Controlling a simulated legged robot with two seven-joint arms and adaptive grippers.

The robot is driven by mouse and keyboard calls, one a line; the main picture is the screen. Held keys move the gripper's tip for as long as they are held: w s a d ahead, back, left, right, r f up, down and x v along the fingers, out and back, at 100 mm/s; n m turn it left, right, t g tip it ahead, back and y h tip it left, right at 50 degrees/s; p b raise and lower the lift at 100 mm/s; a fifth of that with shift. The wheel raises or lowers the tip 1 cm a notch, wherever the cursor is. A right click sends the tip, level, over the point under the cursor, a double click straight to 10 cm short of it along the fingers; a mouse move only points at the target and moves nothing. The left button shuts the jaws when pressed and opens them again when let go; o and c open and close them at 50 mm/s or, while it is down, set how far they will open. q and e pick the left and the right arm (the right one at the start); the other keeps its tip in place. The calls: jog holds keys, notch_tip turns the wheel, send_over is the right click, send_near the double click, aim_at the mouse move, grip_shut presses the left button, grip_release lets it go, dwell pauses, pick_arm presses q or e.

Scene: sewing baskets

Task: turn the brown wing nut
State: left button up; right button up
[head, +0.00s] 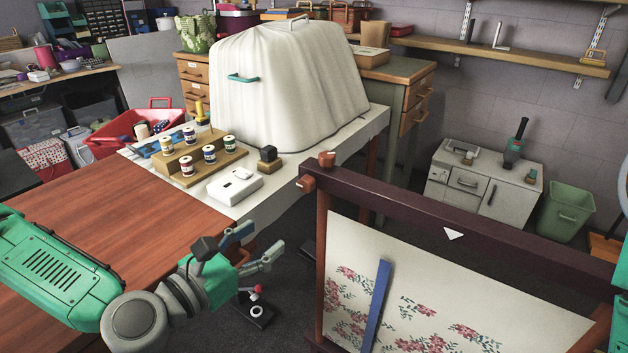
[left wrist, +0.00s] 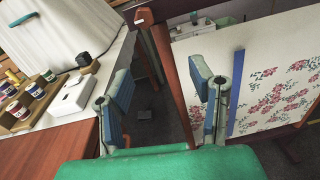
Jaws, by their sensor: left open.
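The brown wing nut seems to be the reddish-brown block (head: 307,183) at the upper left corner of the dark wooden embroidery frame (head: 420,212); a second small brown block (head: 326,158) sits just above it. In the left wrist view a brown end piece (left wrist: 144,17) shows at the top of the frame's post, beyond the fingers; which block it is I cannot tell. My left gripper (head: 261,246) is open and empty, left of the frame and below that corner. In the left wrist view its two fingers (left wrist: 163,78) stand wide apart, with the post between them in the picture.
Flowered cloth (head: 345,245) fills the frame, with a blue strip (head: 377,305) against it. Left are a wooden table (head: 150,205), a thread-spool stand (head: 222,158), a white box (head: 235,187) and a covered machine (head: 290,85). A small stand (head: 256,312) is below my left gripper.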

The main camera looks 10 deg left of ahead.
pick_arm(q)
notch_tip(320, 180, up, 2)
jog(key=w+n, duration=0.1)
jog(key=t+b, duration=0.1)
jog(key=b, duration=0.9)
send_near(303, 187)
jog(key=w, duration=0.2)
jog(key=shift+y, duration=0.3)
jog(key=x, duration=0.4)
jog(key=d+x, duration=0.1)
jog(key=x, duration=0.3)
jog(key=shift+s+d+r, duration=0.1)
jog(key=shift+s, duration=0.05)
jog(key=shift+w, duration=0.45)
grip_shut()
